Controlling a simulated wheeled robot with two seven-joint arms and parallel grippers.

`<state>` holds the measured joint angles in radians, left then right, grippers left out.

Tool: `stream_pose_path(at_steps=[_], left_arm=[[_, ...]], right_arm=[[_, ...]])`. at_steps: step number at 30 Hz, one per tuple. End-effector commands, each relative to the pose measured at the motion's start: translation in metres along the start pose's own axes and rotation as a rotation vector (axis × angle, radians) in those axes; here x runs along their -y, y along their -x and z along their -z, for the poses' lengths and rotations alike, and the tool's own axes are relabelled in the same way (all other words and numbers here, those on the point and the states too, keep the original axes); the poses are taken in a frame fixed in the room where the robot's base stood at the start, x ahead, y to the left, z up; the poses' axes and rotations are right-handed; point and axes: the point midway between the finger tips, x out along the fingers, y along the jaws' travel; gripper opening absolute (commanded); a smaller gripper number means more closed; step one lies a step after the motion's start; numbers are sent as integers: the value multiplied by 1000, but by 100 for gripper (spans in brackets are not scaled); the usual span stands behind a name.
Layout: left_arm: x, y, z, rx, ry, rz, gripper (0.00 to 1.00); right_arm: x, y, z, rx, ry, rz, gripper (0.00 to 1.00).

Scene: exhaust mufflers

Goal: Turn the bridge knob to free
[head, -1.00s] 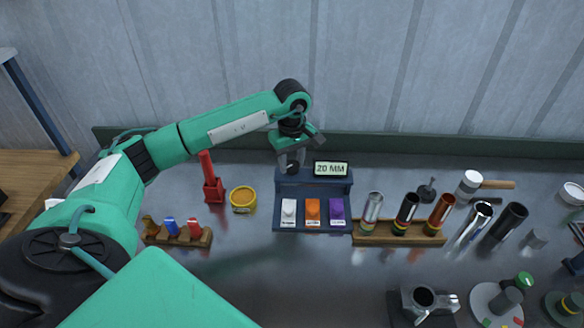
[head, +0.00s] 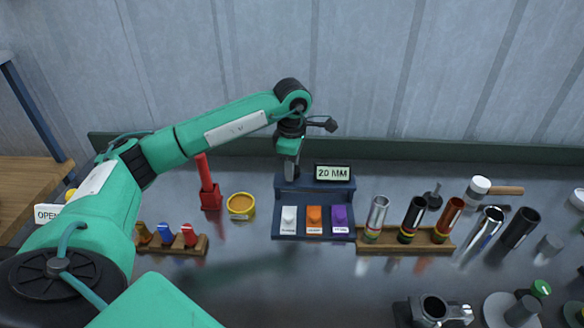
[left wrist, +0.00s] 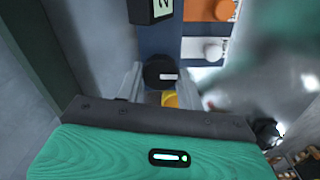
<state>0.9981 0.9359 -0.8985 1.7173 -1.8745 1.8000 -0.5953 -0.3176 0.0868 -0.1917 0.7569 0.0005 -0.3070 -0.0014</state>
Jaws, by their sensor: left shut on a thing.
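The bridge knob (left wrist: 162,73) is black and round with a white mark, seen between the two fingers in the left wrist view. It sits on the left part of a dark blue stand (head: 313,187). A display (head: 332,173) on the stand reads "20 MM". My left gripper (head: 290,174) points down over the knob, and its fingers (left wrist: 160,80) are shut on it. In the head view the gripper hides the knob. The white mark lies roughly crosswise in the left wrist view. I cannot read any label around the knob. My right gripper is not in view.
White (head: 289,219), orange (head: 314,219) and purple (head: 339,218) keys sit at the stand's front. A red upright tool (head: 208,190) and yellow tin (head: 240,206) stand left. A wooden rack (head: 385,246) of metal tubes stands right. The front middle of the bench is clear.

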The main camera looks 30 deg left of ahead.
Motion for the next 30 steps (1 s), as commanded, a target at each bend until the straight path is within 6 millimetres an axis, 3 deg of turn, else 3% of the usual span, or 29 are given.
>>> stream_pose_path(at_steps=[8, 20, 21, 24, 30], left_arm=[[0, 1, 1, -1, 61, -1, 15], [-1, 1, 0, 0, 69, -2, 15], [-1, 1, 0, 0, 69, -2, 40], [-1, 1, 0, 0, 68, -2, 59], [0, 1, 0, 0, 67, -1, 59]], right_arm=[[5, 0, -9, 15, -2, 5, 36], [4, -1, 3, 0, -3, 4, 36], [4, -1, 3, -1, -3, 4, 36], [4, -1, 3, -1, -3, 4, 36], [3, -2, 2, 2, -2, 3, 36]])
